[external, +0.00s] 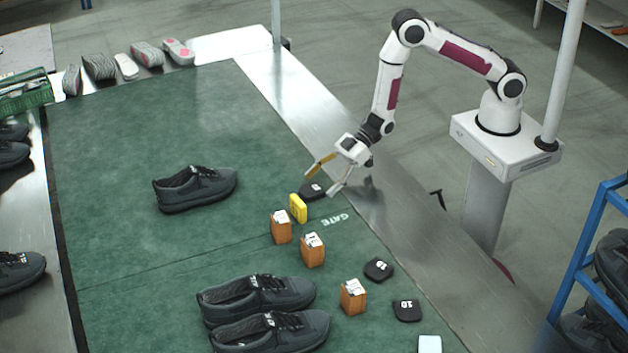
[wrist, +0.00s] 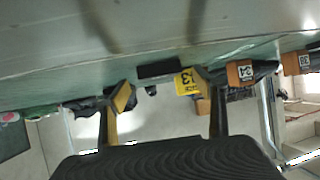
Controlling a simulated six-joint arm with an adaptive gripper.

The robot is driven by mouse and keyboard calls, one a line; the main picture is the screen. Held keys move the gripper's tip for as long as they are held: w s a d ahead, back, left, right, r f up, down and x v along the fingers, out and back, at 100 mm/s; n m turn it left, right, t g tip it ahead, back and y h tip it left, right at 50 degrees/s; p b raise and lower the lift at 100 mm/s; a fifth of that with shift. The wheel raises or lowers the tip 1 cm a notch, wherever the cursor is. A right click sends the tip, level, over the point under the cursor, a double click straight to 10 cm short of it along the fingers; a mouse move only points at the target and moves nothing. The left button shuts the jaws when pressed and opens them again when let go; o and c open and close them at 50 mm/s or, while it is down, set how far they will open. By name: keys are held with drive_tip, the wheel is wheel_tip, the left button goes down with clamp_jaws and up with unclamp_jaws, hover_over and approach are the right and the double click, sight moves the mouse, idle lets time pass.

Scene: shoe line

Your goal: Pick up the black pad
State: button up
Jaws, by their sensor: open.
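A black pad (external: 313,191) with a small white mark lies on the green mat, just beyond the yellow block (external: 298,208). My gripper (external: 320,183) is open and empty above and around this pad, its fingers spread to either side in the external view. In the wrist view the same pad seems to be the dark flat shape (wrist: 158,69) between the fingertips of my gripper (wrist: 163,90). I cannot tell whether the fingers touch it. Two more black pads lie further right, one marked near the middle (external: 378,269) and one marked "10" (external: 407,310).
The yellow block also shows in the wrist view (wrist: 186,83), close beside the right finger. Orange-brown blocks (external: 281,226) (external: 313,250) (external: 353,296) with white tops stand in a row. Dark shoes (external: 195,188) (external: 257,297) lie on the mat (external: 130,130). Its middle is largely clear.

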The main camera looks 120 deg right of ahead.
drive_tip(key=shift+x, duration=1.05)
drive_tip(key=c, duration=1.3)
